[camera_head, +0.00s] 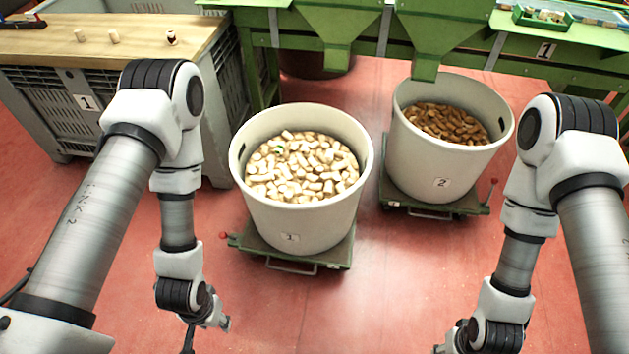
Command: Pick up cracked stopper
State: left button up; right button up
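Three small stoppers stand apart on the wooden tabletop (130,48) at the upper left: a plain pale stopper (80,35), another pale stopper (114,36), and a stopper with dark marks (172,38). Many pale stoppers (300,170) fill the white bin numbered 1 (300,228). I cannot tell from this view which stopper is cracked. My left gripper (206,326) hangs low at the bottom, left of bin 1, far from the tabletop and partly cut off. My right gripper (442,349) is at the bottom edge, mostly cut off. Neither gripper's finger opening can be made out.
White bin 2 (440,170) holds brown pieces and stands on a green wheeled dolly (455,210). A green machine with chutes (335,22) crosses the back. A grey crate (60,110) stands under the tabletop. The red floor (370,310) in front is clear.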

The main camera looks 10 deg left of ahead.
aim_at(328, 157)
jog(key=i+l+u, duration=0.15)
jog(key=l, duration=0.2)
jog(key=i+l+u, duration=0.25)
jog(key=l, duration=0.45)
jog(key=i+l+u, duration=0.15)
jog(key=l, duration=0.25)
jog(key=i+l+u, duration=0.15)
jog(key=l, duration=0.25)
jog(key=i, duration=0.05)
